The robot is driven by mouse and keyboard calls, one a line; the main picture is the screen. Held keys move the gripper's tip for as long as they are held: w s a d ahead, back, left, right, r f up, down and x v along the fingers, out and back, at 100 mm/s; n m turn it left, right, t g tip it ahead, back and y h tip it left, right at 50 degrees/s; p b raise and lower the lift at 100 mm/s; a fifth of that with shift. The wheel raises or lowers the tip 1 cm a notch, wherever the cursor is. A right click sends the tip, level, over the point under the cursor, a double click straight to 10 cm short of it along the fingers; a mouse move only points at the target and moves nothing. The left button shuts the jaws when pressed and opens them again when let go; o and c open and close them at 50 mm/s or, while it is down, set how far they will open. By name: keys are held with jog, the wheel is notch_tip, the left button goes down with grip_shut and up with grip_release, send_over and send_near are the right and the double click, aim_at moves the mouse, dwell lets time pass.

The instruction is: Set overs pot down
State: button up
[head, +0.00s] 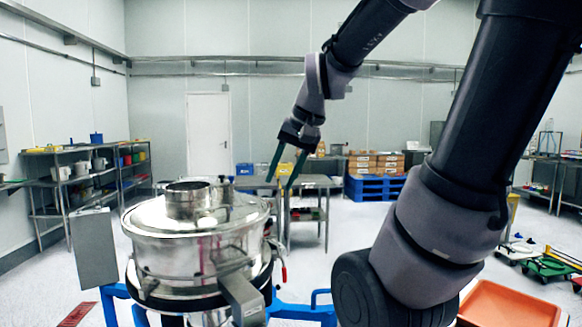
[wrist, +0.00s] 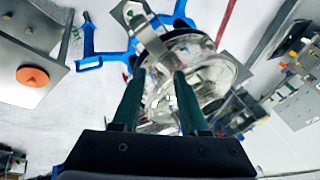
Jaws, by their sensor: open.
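My gripper (head: 282,183) is raised in the air behind and to the right of the steel sifter (head: 190,242) in the head view. Its two green fingers are apart with nothing between them. In the wrist view my gripper (wrist: 158,74) also shows open and empty, with the round sifter (wrist: 205,72) beyond the fingers. I cannot pick out the overs pot with certainty in either view. Several pots stand on the left shelves, too small to tell apart.
The sifter stands on a blue frame (head: 300,311). A steel surface with an orange disc (wrist: 32,76) shows at left in the wrist view. An orange tray (head: 512,306) is at lower right. Shelving (head: 70,185) stands at left. Open floor lies around the sifter.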

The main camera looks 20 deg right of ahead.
jog(key=s+r, duration=0.1)
jog(key=s+t, duration=0.1)
jog(key=s, duration=0.1)
jog(key=s+r+n+t, duration=0.1)
jog(key=s, duration=0.1)
jog(key=shift+r+h, duration=0.3)
dwell(1.0)
